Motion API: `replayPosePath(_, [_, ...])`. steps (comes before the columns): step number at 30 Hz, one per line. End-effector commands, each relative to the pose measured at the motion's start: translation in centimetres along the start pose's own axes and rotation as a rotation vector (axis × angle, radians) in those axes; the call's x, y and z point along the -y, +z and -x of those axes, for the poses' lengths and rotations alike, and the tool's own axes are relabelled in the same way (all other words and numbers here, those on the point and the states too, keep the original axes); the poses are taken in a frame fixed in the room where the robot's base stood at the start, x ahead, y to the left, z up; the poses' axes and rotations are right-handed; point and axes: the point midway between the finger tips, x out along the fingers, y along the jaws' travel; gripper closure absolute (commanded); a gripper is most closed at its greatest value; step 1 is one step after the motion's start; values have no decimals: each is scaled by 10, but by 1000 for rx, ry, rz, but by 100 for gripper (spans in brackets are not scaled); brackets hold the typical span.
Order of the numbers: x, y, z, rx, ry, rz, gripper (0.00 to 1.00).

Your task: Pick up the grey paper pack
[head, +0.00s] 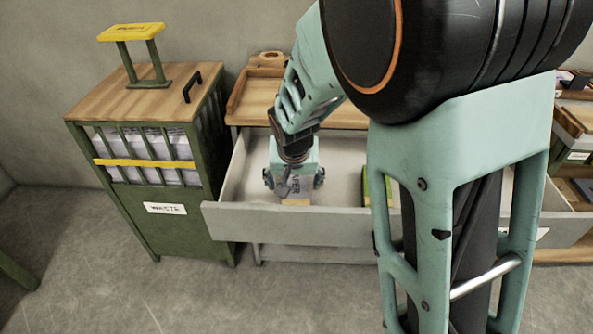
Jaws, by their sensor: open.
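My gripper (294,181) reaches down into the open pale drawer (235,215) in the head view. Its dark fingers are spread apart to the left and right. Between and below them is a small pack (297,201) with a pale tan front edge and dark lettering on a greyish top, seemingly the grey paper pack. Most of the pack is hidden by my gripper. I cannot tell whether the fingers touch it.
A green item (366,190) lies further right in the drawer, partly behind my arm. A green cabinet with a wooden top (95,95) stands close on the left, with a yellow-topped stand (148,82) on it. Shelves (575,120) stand at right.

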Motion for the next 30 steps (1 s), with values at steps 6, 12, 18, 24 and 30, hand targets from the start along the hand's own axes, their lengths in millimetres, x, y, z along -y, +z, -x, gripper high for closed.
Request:
replayPosePath(6, [-5,3,-36,3,2,-1,29])
replayPosePath(12, [-4,2,-40,0,0,1,29])
replayPosePath(18, [-4,2,-40,0,0,0,42])
replayPosePath(24, [-4,2,-40,0,0,0,64])
replayPosePath(30, [-4,1,-40,-1,-1,0,84])
